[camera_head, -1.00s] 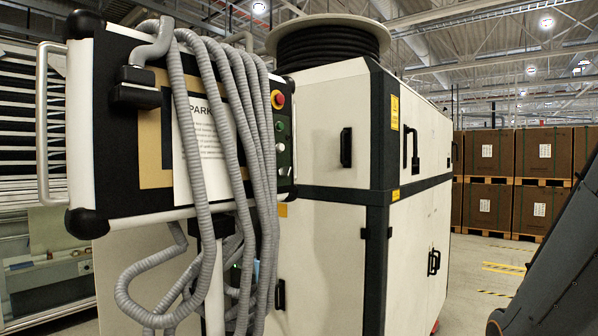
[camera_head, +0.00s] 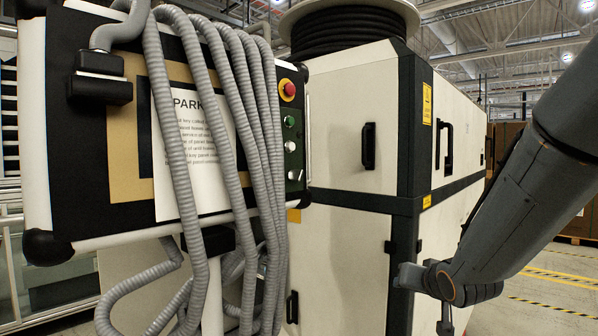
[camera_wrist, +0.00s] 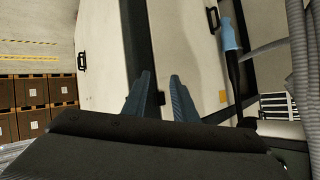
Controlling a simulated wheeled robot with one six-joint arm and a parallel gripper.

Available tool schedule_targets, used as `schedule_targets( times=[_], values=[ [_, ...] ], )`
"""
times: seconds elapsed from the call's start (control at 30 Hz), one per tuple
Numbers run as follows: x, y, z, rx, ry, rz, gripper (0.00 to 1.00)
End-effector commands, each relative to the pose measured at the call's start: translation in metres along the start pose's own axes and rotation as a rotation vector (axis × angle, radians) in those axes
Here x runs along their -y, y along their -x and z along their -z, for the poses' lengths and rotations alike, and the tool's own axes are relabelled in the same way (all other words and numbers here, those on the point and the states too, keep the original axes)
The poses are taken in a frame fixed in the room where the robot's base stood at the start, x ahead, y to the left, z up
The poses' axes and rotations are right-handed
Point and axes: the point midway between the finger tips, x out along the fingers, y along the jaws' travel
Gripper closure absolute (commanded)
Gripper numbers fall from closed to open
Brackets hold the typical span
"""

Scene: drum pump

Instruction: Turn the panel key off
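The control panel (camera_head: 88,170) hangs at the left in the head view, with grey hoses draped over its front. Along its right edge are a red emergency button (camera_head: 288,89), a green button (camera_head: 289,121), a pale round control (camera_head: 290,146) and a small silver control (camera_head: 294,175). I cannot make out which one holds the key, or its position. My gripper (camera_wrist: 160,76) is open and empty in the wrist view, its two fingers apart before the white cabinet. In the head view my arm is at the right, away from the panel.
A white cabinet (camera_head: 350,235) with black handles stands right of the panel, with a black hose reel (camera_head: 345,30) on top. Grey hoses (camera_wrist: 300,70) and a light-blue sleeved rod (camera_wrist: 229,34) show at right in the wrist view. Brown boxes (camera_wrist: 32,91) stand beyond open floor.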

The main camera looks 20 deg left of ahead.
Motion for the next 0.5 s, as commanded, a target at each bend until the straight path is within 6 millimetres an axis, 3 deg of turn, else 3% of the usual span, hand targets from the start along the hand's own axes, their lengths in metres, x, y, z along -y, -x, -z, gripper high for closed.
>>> schedule_targets(
  times=[0.03,0.1,0.2,0.3,0.4,0.5],
  values=[
    [0.040,-0.010,0.032,-0.091,-0.012,0.097,0.74],
    [0.092,-0.016,0.072,-0.208,-0.042,0.243,0.74],
    [0.163,-0.009,0.114,-0.335,-0.087,0.456,0.74],
    [0.219,0.007,0.140,-0.413,-0.128,0.645,0.74],
    [0.256,0.023,0.155,-0.457,-0.159,0.785,0.74],
    [0.276,0.034,0.161,-0.476,-0.177,0.868,0.74]
  ],
)
